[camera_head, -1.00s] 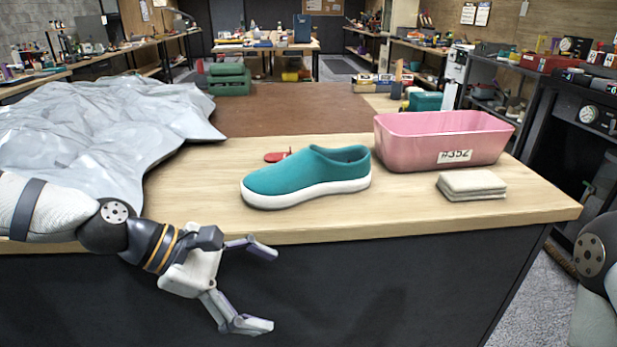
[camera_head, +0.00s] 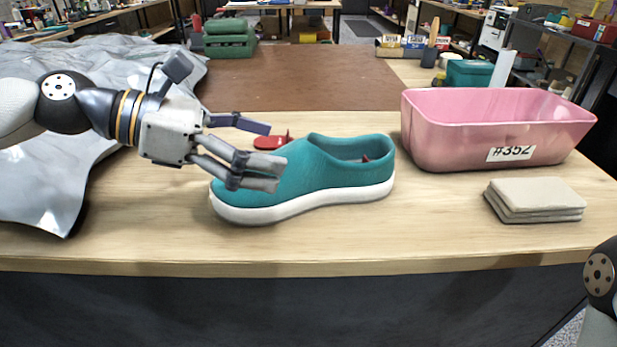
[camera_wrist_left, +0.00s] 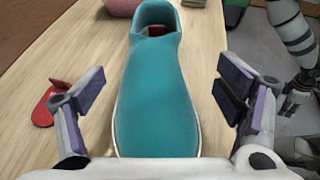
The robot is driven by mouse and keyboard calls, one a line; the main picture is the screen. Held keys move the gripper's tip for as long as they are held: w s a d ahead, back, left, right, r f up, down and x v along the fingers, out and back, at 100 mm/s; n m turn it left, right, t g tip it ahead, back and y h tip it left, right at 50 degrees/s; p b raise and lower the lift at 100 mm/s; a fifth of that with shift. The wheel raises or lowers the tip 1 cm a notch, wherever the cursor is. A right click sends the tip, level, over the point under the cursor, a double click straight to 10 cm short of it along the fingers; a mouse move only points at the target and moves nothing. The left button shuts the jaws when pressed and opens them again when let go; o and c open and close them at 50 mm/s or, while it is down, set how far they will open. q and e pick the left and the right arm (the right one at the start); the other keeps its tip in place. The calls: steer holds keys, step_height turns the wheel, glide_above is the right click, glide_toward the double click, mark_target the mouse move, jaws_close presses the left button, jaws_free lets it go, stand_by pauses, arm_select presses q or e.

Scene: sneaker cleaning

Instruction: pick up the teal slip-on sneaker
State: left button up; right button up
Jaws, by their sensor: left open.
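The teal slip-on sneaker (camera_head: 310,178) stands upright on the wooden table, its toe to the left and its white sole down. My left gripper (camera_head: 265,155) is open above the toe end, with its near fingers in front of the shoe in the head view. In the left wrist view the sneaker (camera_wrist_left: 155,100) lies between the two spread fingers of the gripper (camera_wrist_left: 158,105), with a gap on each side. Its opening is at the far end. My right gripper is out of view in the head view; in the left wrist view an arm shows at the right, its fingertips unclear.
A red object (camera_head: 270,143) lies behind the shoe. A pink bin (camera_head: 455,145) labelled #352 and a stack of folded cloths (camera_head: 535,200) are at the right. A crumpled grey sheet (camera_head: 50,190) covers the left side. The table front is clear.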

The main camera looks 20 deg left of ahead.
mark_target(286, 150)
arm_select(q)
steer(key=x, duration=0.2)
steer(key=b+x, duration=0.2)
steer(key=x, duration=0.1)
steer(key=shift+w+f, duration=0.35)
steer(key=shift+f, duration=0.05)
steer(key=shift+w+d+r, duration=0.1)
steer(key=shift+d, duration=0.1)
steer(key=shift+r, duration=0.15)
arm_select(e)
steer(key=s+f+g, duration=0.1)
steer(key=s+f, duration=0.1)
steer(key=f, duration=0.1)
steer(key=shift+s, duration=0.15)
arm_select(q)
steer(key=c, duration=1.6)
steer(key=shift+r, duration=0.1)
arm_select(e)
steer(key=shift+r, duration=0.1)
